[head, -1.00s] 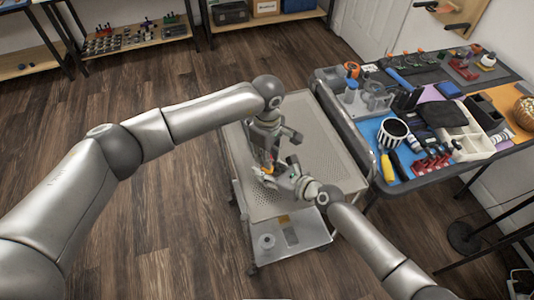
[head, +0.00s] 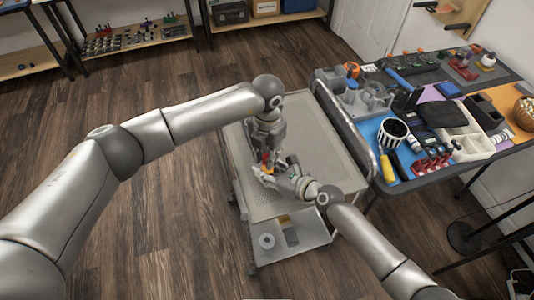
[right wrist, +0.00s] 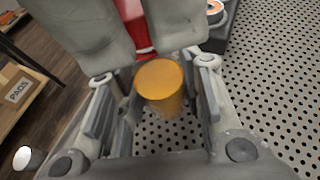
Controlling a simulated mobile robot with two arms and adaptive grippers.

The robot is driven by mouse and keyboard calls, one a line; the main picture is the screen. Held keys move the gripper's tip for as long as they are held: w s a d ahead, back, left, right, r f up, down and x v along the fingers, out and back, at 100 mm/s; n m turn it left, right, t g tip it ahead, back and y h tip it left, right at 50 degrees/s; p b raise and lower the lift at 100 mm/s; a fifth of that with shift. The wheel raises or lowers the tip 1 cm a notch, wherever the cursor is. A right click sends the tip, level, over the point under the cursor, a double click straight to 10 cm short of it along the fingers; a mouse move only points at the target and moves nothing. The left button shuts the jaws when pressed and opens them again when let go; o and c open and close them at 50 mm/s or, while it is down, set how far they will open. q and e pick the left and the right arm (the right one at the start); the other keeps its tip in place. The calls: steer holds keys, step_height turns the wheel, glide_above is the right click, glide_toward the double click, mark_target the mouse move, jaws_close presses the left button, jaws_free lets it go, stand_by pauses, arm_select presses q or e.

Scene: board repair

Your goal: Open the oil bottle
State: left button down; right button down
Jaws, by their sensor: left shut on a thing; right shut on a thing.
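The oil bottle shows in the head view as a small red and yellow-orange thing (head: 266,159) between my two grippers, over the cart's top. In the right wrist view its yellow-orange round part (right wrist: 161,80) sits between the jaws of my right gripper (right wrist: 158,108). A red part (right wrist: 133,22) shows above it, largely hidden behind large grey fingers. I cannot tell for sure which part is the cap. My left gripper (head: 266,143) comes from above and is shut on the bottle. My right gripper is shut on the yellow-orange part from below right.
The grey perforated cart top (head: 318,140) is mostly clear around the grippers. A lower shelf (head: 298,238) holds a roll. A crowded workbench (head: 345,110) stands to the right, with a black-and-white striped cup (head: 392,132) and tools. Shelves stand along the back wall.

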arm_select(q)
steer(key=n, duration=0.4)
steer(key=shift+n, duration=0.4)
steer(key=n, duration=0.4)
steer(key=shift+n, duration=0.4)
steer(key=n, duration=0.4)
steer(key=shift+n, duration=0.3)
steer(key=n, duration=0.5)
steer(key=shift+r, duration=0.1)
steer(key=shift+r, duration=0.2)
steer(key=shift+r, duration=0.9)
